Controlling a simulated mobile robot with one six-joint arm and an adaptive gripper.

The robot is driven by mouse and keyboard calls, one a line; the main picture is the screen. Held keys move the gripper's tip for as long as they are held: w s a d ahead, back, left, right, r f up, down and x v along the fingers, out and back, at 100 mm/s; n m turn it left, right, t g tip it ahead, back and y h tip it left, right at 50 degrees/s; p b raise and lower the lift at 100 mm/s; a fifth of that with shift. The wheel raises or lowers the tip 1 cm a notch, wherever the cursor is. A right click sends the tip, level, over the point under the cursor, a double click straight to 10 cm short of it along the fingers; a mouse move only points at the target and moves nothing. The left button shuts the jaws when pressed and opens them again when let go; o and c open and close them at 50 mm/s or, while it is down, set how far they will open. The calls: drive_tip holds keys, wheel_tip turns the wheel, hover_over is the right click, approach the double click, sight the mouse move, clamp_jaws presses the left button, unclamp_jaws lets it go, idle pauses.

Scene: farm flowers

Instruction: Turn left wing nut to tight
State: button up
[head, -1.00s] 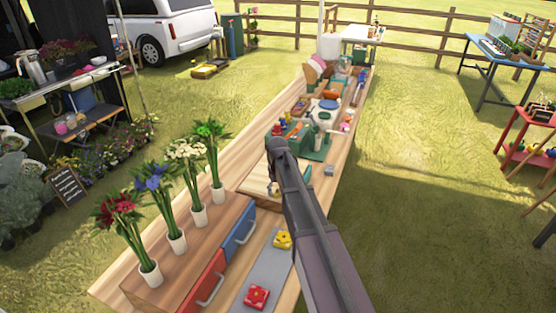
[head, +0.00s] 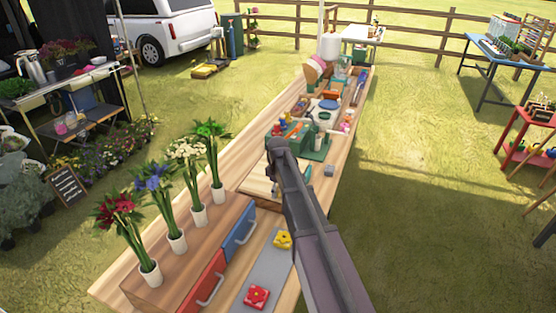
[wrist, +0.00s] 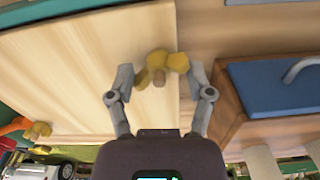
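A yellow wing nut (wrist: 172,62) stands on a light wooden board (wrist: 75,65) in the wrist view, with a brownish stud end (wrist: 159,80) in front of it. My gripper (wrist: 160,75) is open, with one grey finger on each side of this wing nut. The fingers are close to its wings; I cannot tell if they touch. A second, orange-yellow wing nut (wrist: 38,130) is at the lower left of the wrist view, away from my fingers. In the head view the board (head: 257,184) shows beside my arm, which hides my fingertips and the nut.
A blue drawer front (wrist: 275,86) with a grey handle is to the right in the wrist view. In the head view, several flower vases (head: 174,240) stand on the drawer box. A green device (head: 312,150) stands beyond the board. Red (head: 257,296) and yellow (head: 282,240) knobs are nearer.

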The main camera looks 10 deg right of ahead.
drive_tip(key=n, duration=0.7)
wheel_tip(320, 180, up, 14)
drive_tip(key=p, duration=1.3)
drive_tip(key=shift+p, duration=0.4)
drive_tip(key=shift+f, duration=0.1)
drive_tip(key=o, duration=0.5)
drive_tip(key=shift+c, duration=0.2)
drive_tip(key=n, duration=0.6)
drive_tip(key=shift+f, duration=0.15)
drive_tip(key=shift+f+b, duration=0.2)
drive_tip(key=shift+b, duration=0.15)
wheel_tip(320, 180, down, 13)
drive_tip(key=b, duration=1.3)
drive_tip(key=shift+f, duration=0.2)
